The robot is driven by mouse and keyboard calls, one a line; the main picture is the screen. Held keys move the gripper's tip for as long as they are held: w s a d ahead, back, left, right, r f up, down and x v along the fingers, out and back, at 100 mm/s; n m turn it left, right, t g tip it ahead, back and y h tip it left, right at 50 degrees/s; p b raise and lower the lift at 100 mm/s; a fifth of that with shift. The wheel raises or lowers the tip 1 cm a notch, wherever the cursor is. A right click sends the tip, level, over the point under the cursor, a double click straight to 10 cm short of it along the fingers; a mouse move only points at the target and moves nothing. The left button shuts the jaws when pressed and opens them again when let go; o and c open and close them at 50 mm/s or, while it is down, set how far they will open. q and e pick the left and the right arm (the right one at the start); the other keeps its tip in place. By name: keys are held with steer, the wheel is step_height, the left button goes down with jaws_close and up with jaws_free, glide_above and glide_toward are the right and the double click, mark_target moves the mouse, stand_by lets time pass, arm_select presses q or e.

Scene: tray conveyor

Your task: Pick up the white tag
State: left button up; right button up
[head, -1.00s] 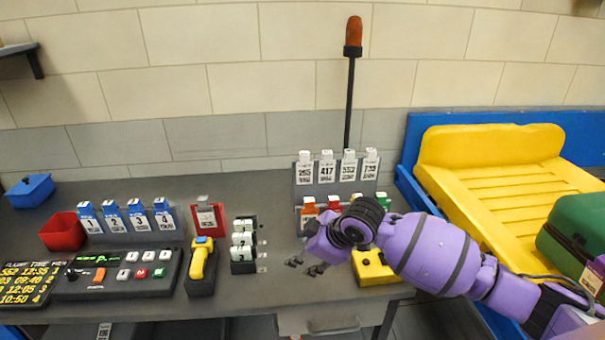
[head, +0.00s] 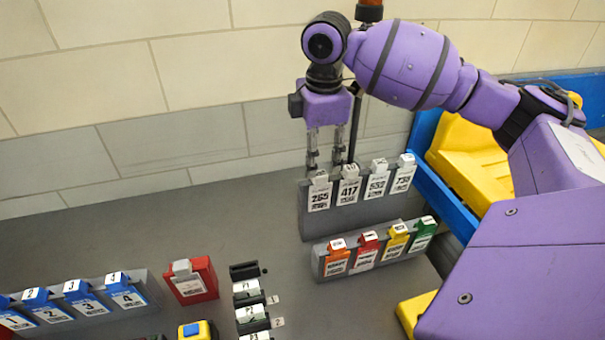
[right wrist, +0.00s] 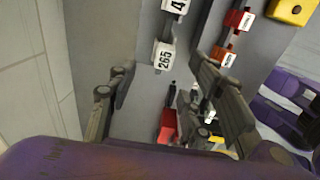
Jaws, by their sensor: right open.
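Several white tags with black numbers hang in a row on the upper grey rack (head: 318,222). From the left they read 265 (head: 319,197), 417 (head: 348,190), then one that looks like 552 (head: 377,184), and 739 (head: 403,178). My right gripper (head: 326,166) points down, open and empty, just above the 265 and 417 tags at the rack's left end. In the right wrist view, the 265 tag (right wrist: 163,56) shows between the open fingers (right wrist: 160,75), beyond their tips. The gap to it is hard to judge. My left gripper is not in view.
A lower rack (head: 320,262) holds orange, red, yellow and green tags in front. A red holder (head: 190,280) with a white-topped card and a rack of blue tags (head: 125,293) stand left. The tiled wall (head: 180,150) is behind. A yellow tray (head: 470,150) is at right.

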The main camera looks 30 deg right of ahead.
mark_target(320, 172)
steer(key=shift+d+f, duration=0.1)
steer(key=shift+f, duration=0.05)
steer(key=shift+s+f, duration=0.15)
steer(key=shift+f, duration=0.4)
steer(key=shift+s+f, duration=0.15)
steer(key=shift+f, duration=0.4)
steer(key=shift+d+f, duration=0.1)
steer(key=shift+f, duration=0.25)
steer(key=f, duration=0.4)
steer(key=shift+w+d, duration=0.15)
steer(key=shift+w, duration=0.2)
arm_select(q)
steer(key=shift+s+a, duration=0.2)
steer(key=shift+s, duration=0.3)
arm_select(e)
jaws_close()
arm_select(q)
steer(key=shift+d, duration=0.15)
